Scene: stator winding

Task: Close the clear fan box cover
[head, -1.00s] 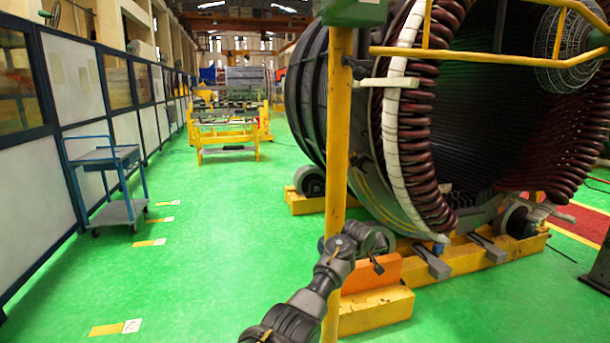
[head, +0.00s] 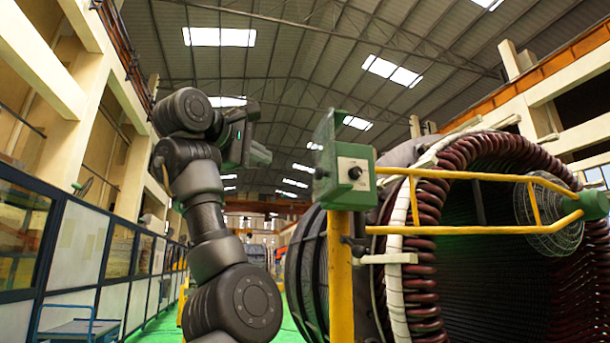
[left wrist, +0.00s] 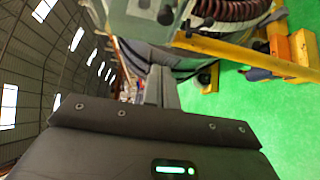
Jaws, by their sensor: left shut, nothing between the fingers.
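The green fan box (head: 352,175) with dark knobs on its face sits on top of a yellow post, right of centre in the head view. A greenish panel that looks like its cover (head: 326,138) stands up at the box's left side, swung away from the knobbed face. My left gripper (head: 261,155) is raised to the left of the box and panel, shut and empty, apart from them in the picture. In the left wrist view its closed fingers (left wrist: 161,88) point towards the box (left wrist: 150,14) at the top edge. My right gripper is not in view.
A yellow rail (head: 470,230) runs right from the post towards a caged fan (head: 548,215). The large stator with dark red coils (head: 425,290) stands behind it. A blue trolley (head: 75,328) is at lower left by the partition wall.

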